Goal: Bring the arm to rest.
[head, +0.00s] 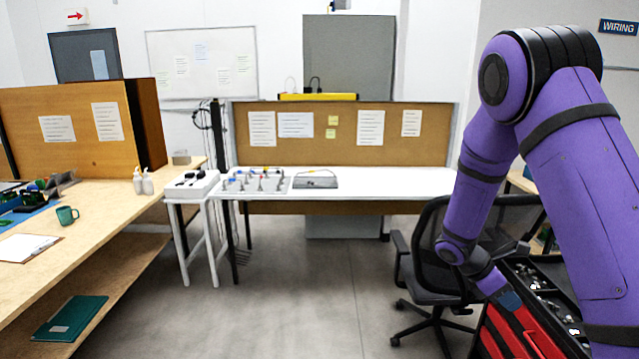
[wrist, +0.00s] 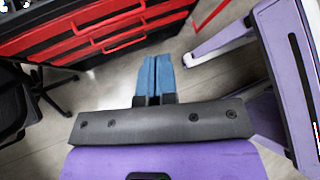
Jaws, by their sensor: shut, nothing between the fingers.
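My gripper (wrist: 155,78) shows in the wrist view with its two blue fingers together and nothing between them. It hangs over the grey floor, with the red drawer fronts of a tool cart beyond the fingertips. In the head view my purple arm is folded at the right side, bent high at the elbow with the forearm hanging down. The gripper end (head: 511,301) is low there, beside the red and black tool cart (head: 515,335); the fingertips are hard to make out at this size.
A black office chair (head: 432,265) stands left of the cart. A white bench (head: 400,182) with a pegged tray (head: 255,187) is at the back. The middle floor is clear.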

